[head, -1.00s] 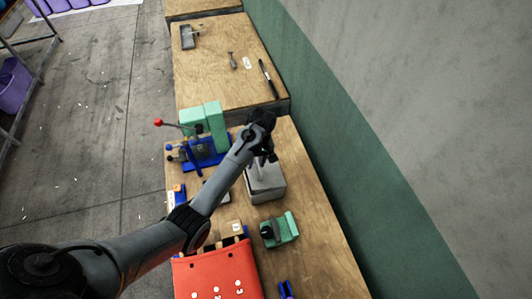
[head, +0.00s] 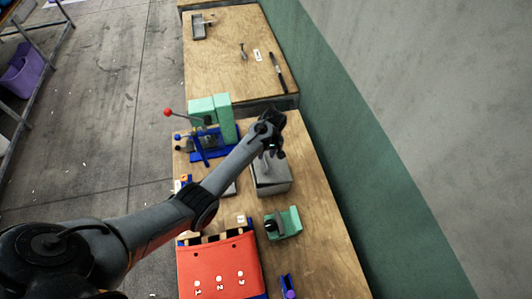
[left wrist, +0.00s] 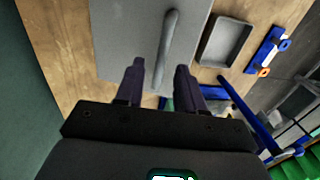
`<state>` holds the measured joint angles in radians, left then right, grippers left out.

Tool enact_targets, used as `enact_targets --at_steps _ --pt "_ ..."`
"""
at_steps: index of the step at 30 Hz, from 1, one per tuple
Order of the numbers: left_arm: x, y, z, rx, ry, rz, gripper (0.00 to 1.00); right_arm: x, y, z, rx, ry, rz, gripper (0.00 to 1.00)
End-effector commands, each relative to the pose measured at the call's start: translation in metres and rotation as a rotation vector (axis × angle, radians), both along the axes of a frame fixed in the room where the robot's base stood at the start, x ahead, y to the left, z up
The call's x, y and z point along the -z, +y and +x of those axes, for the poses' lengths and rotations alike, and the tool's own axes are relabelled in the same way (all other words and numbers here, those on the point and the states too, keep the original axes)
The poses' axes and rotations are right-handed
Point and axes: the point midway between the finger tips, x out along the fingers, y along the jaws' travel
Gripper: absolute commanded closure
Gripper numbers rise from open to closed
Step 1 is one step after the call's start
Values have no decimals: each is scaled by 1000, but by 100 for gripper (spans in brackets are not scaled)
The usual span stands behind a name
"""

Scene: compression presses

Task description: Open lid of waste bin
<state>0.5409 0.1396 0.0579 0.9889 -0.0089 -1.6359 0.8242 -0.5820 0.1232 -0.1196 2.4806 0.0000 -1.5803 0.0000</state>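The waste bin is a grey box (head: 272,186) on the wooden bench, beneath the end of my left arm. Its flat grey lid (left wrist: 130,35) with a raised bar handle (left wrist: 170,45) fills the top middle of the left wrist view. The lid looks shut. My left gripper (left wrist: 160,70) is open, with one dark finger on each side of the line of the handle. I cannot tell whether the fingers touch it. In the head view my left gripper (head: 270,150) is over the bin and hides part of its top. My right gripper is not in view.
A green block-like device (head: 288,222) and a red numbered box (head: 222,270) stand nearer. A small grey tray (left wrist: 226,42) lies beside the bin. The green wall borders the bench's right side.

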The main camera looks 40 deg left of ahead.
Motion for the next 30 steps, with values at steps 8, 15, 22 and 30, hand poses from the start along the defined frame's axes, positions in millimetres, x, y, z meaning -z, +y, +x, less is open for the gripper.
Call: enact_targets --at_steps 8,15,22,30 --pt "7 1 -1 0 -1 -1 62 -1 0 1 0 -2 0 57" --pt "7 1 -1 0 0 0 76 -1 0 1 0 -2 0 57" --pt "7 1 -1 1 0 0 100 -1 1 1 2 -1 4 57" --pt "7 1 -1 1 0 0 100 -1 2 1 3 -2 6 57"
